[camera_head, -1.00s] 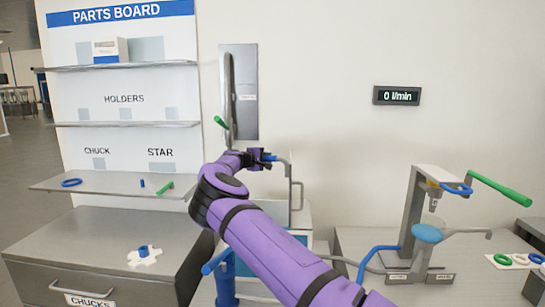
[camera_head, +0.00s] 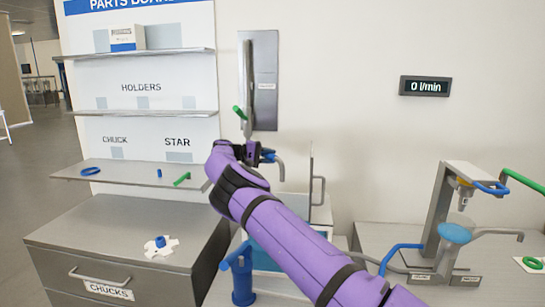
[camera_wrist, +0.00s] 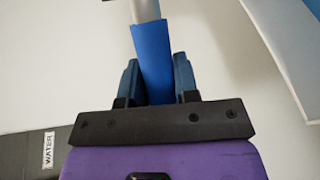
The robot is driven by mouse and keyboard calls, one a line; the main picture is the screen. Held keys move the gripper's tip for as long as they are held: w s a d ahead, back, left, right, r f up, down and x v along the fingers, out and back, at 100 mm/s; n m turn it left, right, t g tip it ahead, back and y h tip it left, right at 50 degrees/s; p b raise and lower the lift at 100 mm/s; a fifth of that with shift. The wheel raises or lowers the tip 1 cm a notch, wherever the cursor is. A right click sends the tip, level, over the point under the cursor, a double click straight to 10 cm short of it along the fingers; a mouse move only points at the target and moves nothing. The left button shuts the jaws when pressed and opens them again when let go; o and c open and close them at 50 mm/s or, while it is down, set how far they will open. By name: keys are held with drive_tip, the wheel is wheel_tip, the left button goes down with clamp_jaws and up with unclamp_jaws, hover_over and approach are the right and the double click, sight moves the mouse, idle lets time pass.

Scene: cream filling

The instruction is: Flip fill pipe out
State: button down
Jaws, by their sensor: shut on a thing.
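The fill pipe is a thin grey pipe (camera_head: 281,171) with a blue sleeve (camera_wrist: 153,50), bent downward at its free end in the head view. My gripper (camera_head: 266,156) is shut on the blue sleeve, in front of the lower edge of the grey wall plate. In the wrist view my gripper (camera_wrist: 155,80) has a finger on each side of the sleeve, and the bare grey pipe (camera_wrist: 145,10) runs on beyond it. The pipe's mount is hidden behind my arm and gripper.
A cabinet (camera_head: 110,245) and shelves stand left. A bench with a press stand (camera_head: 445,215) is at right. The wall display (camera_head: 425,86) reads 0 l/min.

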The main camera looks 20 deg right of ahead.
drive_tip(key=shift+a, duration=0.15)
drive_tip(key=c, duration=0.9)
unclamp_jaws()
drive_tip(key=shift+o, duration=0.2)
